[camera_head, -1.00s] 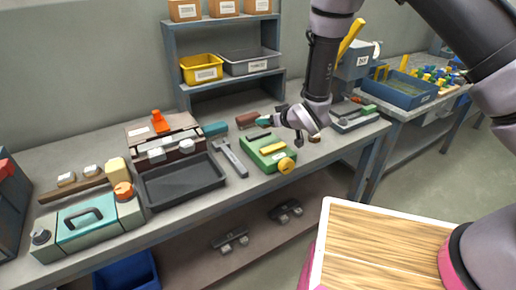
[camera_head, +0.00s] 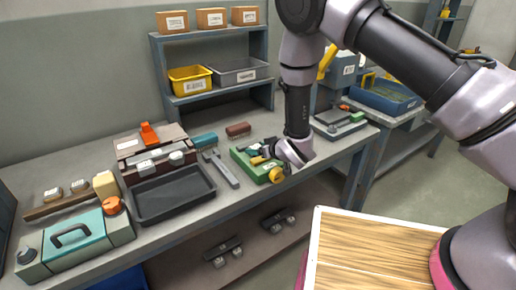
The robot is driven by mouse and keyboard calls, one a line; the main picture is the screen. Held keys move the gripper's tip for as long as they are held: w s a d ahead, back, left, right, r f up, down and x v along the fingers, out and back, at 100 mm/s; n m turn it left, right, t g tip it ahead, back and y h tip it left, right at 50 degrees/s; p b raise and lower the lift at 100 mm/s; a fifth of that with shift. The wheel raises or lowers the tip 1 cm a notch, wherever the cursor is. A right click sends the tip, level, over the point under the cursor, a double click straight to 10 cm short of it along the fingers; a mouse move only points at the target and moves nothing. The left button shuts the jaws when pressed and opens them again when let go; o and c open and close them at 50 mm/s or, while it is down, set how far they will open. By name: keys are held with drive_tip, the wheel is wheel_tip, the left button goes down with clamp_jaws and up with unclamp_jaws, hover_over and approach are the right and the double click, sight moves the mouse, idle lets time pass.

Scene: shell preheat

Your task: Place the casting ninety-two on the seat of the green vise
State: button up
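The green vise (camera_head: 243,164) with a yellow knob (camera_head: 276,175) lies near the bench's front edge, right of centre. My gripper (camera_head: 262,153) is low over the vise and hides part of its top, including much of the seat. The fingers are small and dark here; I cannot tell their opening or whether they hold a casting. Small grey castings sit at the left: one (camera_head: 53,194) and another (camera_head: 79,187) on a brown wooden strip, and two more (camera_head: 145,168) (camera_head: 176,158) at the brown rack. Their numbers are too small to read.
A black tray (camera_head: 172,213), a grey hammer-like tool (camera_head: 222,168) and a teal brush (camera_head: 204,140) lie left of the vise. A teal toolbox (camera_head: 75,250) is at front left. A shelf (camera_head: 160,75) with bins stands behind. A wooden-topped surface (camera_head: 370,250) is at front right.

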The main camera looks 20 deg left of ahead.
drive_tip(key=shift+o, duration=0.9)
